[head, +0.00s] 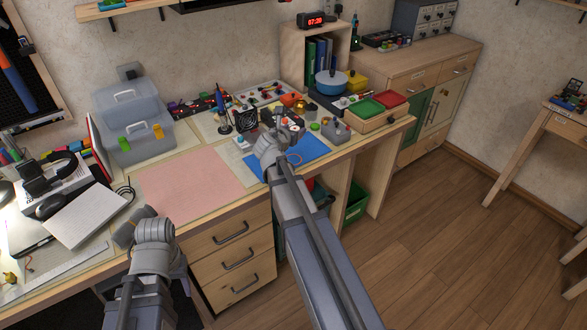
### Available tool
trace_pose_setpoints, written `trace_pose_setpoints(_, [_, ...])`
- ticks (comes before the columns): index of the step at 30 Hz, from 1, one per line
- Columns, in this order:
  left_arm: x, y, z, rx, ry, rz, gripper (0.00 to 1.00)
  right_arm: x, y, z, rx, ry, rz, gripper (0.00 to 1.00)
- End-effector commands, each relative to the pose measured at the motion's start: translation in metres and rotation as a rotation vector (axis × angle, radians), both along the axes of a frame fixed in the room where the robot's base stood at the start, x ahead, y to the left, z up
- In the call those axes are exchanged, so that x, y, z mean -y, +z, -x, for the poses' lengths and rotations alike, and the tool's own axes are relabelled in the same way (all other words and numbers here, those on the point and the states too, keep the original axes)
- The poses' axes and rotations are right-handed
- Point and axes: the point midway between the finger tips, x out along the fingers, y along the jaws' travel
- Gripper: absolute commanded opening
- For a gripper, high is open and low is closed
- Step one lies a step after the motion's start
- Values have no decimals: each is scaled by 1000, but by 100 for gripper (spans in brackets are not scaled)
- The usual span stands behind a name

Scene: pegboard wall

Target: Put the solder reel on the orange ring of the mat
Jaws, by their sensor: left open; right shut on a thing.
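The blue mat (316,153) lies near the front edge of the bench. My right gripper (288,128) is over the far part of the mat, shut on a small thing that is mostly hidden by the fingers. It appears to be the solder reel, but its shape is hard to make out.
A pink mat (180,183) lies clear left of the blue mat. Behind the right gripper stand a soldering iron in its stand (222,112) and a tray of small parts (262,95). A grey block (336,131) and a wooden box with green and red trays (367,120) are to the right.

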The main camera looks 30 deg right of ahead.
Motion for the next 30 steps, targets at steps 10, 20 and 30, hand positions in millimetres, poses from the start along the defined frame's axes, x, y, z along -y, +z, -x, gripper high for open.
trace_pose_setpoints(10, [0, -13, 0, 0, 0, 0, 50, -6, -13, 0, 3, -10, 3, 0])
trace_pose_setpoints(20, [0, -62, 0, 0, 0, 0, 50, -5, -62, 0, 3, -10, 3, 0])
trace_pose_setpoints(30, [0, -71, 0, 0, 0, 0, 50, -5, -70, 0, 2, -9, 3, 0])
